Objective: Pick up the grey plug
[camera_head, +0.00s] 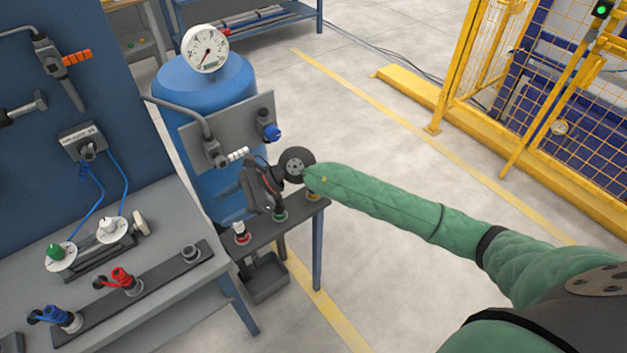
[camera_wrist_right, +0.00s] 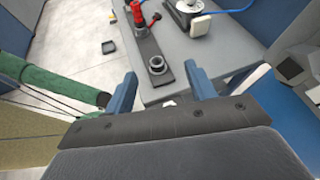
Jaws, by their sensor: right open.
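A small pale grey-white plug (camera_head: 239,229) stands upright in a red-ringed socket on the small side stand. I take it as the grey plug. My right gripper (camera_head: 258,190) hangs above this stand, a little up and right of the plug, with nothing seen in it. In the right wrist view its two blue fingers (camera_wrist_right: 160,72) are spread apart. A small pale spot (camera_wrist_right: 169,103) shows between them, too small to name surely. A grey ring-shaped fitting (camera_wrist_right: 156,65) shows farther off on the workbench strip; it is also in the head view (camera_head: 191,253). My left gripper is out of view.
The side stand also has a green socket (camera_head: 280,215) and a yellow one (camera_head: 314,195). A blue tank (camera_head: 198,90) with a gauge (camera_head: 205,48) stands behind. The workbench at left holds a red plug (camera_head: 122,278) and a blue plug (camera_head: 58,317).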

